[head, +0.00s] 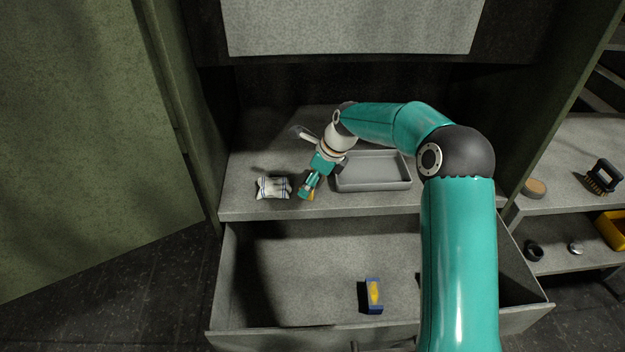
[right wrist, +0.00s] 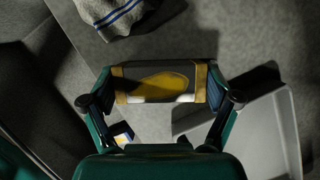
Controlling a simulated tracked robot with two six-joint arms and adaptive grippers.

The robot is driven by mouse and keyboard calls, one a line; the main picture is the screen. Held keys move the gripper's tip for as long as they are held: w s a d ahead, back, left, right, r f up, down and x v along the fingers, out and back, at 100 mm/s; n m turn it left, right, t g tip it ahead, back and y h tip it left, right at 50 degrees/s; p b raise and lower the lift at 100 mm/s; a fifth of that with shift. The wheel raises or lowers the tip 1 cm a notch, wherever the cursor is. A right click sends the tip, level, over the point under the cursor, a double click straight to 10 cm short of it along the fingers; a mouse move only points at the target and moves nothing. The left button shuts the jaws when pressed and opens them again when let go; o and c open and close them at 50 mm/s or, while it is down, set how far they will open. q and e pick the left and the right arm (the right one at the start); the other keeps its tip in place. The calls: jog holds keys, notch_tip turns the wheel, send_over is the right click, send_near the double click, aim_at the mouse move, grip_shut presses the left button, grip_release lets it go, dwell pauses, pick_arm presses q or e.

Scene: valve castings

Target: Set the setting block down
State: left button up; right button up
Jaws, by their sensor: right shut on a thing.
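My right gripper (head: 306,192) reaches down over the front of the grey shelf (head: 245,208). It is shut on the setting block, a small block with yellow-brown ends and a yellow oval on its face. The block (right wrist: 158,83) lies across between the fingers in the right wrist view. My left gripper is not in view.
A striped white cloth (head: 273,187) lies left of my gripper and a grey tray (head: 372,185) stands right of it. Below, the open drawer (head: 290,262) holds a blue and yellow box (head: 373,296). Shelves with a brush (head: 603,176) stand at far right.

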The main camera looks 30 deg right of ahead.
jog(key=o, duration=1.6)
jog(key=shift+s+f, duration=0.1)
jog(key=v, duration=1.2)
jog(key=shift+a, duration=0.1)
